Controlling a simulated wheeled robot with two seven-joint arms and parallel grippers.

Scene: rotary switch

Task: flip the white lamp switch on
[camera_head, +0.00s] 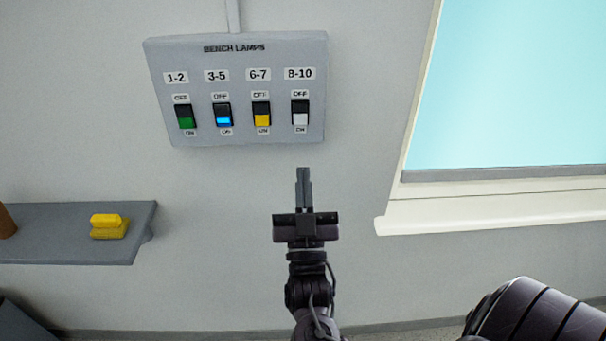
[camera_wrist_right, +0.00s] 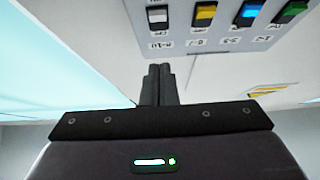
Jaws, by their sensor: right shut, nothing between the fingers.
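A grey panel labelled "BENCH LAMPS" (camera_head: 236,78) is mounted on the wall and carries a row of several rocker switches. The white switch (camera_head: 300,113) is the rightmost in the head view, under the label 8-10, with OFF above it and ON below; it also shows in the wrist view (camera_wrist_right: 157,18) at the top left. The blue switch looks lit. My right gripper (camera_head: 303,172) is shut and empty, a little below the panel under the white switch, apart from it. In the wrist view its fingers (camera_wrist_right: 159,70) point toward the panel. My left gripper is out of view.
Green (camera_head: 186,117), blue (camera_head: 223,117) and yellow (camera_head: 262,115) switches sit left of the white one. A window with a sill (camera_head: 490,214) is at the right. A shelf (camera_head: 60,241) with a yellow object (camera_head: 108,227) is at the lower left.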

